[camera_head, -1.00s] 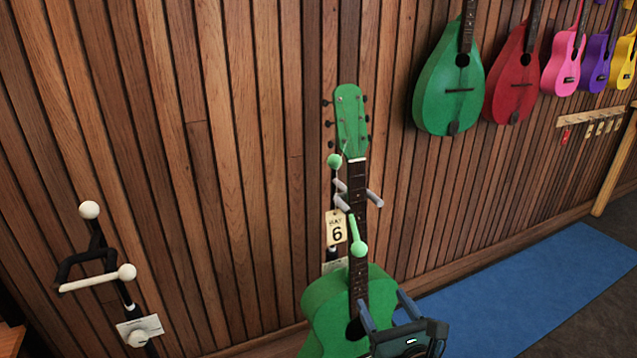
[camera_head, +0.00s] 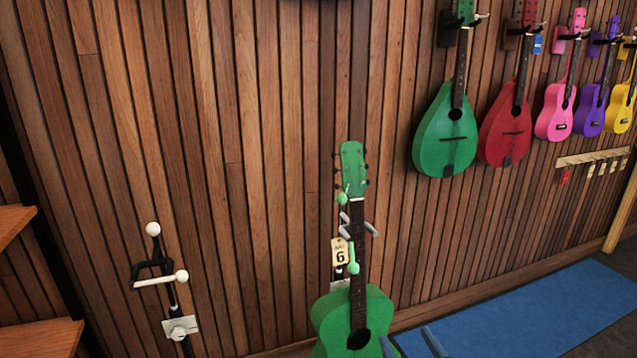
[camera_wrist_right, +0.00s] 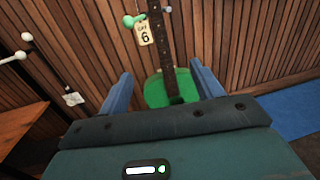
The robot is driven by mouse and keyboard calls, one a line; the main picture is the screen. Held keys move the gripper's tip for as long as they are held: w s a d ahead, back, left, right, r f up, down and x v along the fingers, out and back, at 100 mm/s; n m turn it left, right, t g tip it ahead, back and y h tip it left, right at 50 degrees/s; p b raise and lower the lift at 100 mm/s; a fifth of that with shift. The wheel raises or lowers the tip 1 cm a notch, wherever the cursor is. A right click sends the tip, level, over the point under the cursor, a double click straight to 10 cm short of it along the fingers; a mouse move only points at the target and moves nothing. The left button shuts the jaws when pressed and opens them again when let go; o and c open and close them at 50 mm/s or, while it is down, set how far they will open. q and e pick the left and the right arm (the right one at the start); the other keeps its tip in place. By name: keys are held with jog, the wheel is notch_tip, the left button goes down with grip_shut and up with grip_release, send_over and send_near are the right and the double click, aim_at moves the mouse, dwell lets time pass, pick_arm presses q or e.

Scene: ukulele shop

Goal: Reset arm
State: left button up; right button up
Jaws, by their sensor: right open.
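My right gripper (camera_head: 410,341) is open and empty at the bottom edge of the head view, just right of the green guitar's sound hole. Only its fingertips show there. In the right wrist view both fingers (camera_wrist_right: 162,86) stand wide apart, with the green guitar (camera_wrist_right: 158,92) seen beyond and between them. The green guitar (camera_head: 341,314) stands upright against the wall at a stand, with a tag marked 6 (camera_head: 340,254) by its neck. My left gripper is not in view.
An empty black stand with white knobs (camera_head: 160,270) is at the left, near wooden shelves (camera_head: 40,340). Green (camera_head: 434,140) and red (camera_head: 497,145) teardrop instruments and small ukuleles (camera_head: 556,115) hang on the wall at the right. A blue mat (camera_head: 540,310) covers the floor at right.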

pick_arm(q)
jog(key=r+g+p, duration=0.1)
jog(key=p, duration=0.4)
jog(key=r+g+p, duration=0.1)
jog(key=p, duration=0.5)
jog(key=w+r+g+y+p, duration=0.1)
jog(key=p, duration=0.4)
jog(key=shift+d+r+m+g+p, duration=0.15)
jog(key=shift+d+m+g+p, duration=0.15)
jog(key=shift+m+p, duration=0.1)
pick_arm(e)
jog(key=s+a+r+m+g, duration=0.1)
jog(key=s+m+g, duration=0.2)
jog(key=s+m, duration=0.6)
jog(key=s+a+r+m+g, duration=0.1)
jog(key=s+m+g, duration=0.3)
jog(key=m, duration=2.2)
jog(key=s, duration=0.6)
jog(key=shift+r, duration=0.35)
jog(key=shift+s, duration=0.15)
